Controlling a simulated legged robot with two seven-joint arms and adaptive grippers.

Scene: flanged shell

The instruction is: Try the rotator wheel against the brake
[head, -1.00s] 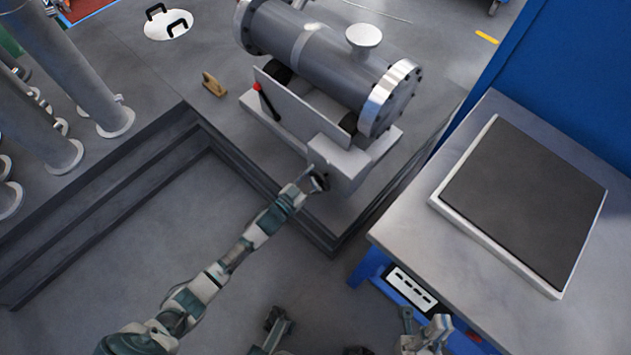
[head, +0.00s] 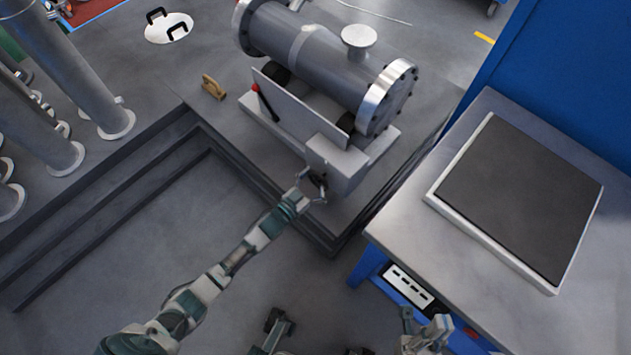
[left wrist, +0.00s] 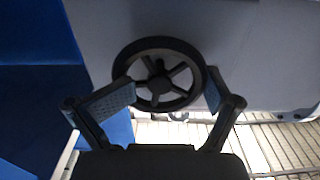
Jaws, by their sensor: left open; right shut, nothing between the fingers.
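The rotator wheel, a dark spoked handwheel (left wrist: 158,74), fills the middle of the left wrist view, on a pale grey housing (left wrist: 240,45). In the head view the wheel (head: 318,181) is small and dark on the grey box (head: 338,163) of the shell's stand. My left gripper (head: 312,188) is open at the wheel. In the left wrist view its fingers (left wrist: 170,93) stand either side of the lower rim; I cannot tell whether they touch it. A red-tipped lever (head: 264,102), possibly the brake, leans on the stand's plate. My right gripper (head: 424,328) is shut and empty at the bottom right.
The flanged shell (head: 325,62) lies on the stand, on a stepped platform (head: 225,140). A wooden piece (head: 212,86) and a white lid (head: 168,27) lie behind. A workbench (head: 400,215) with a dark-topped plate (head: 520,198) stands right. Upright pipes (head: 85,75) stand left.

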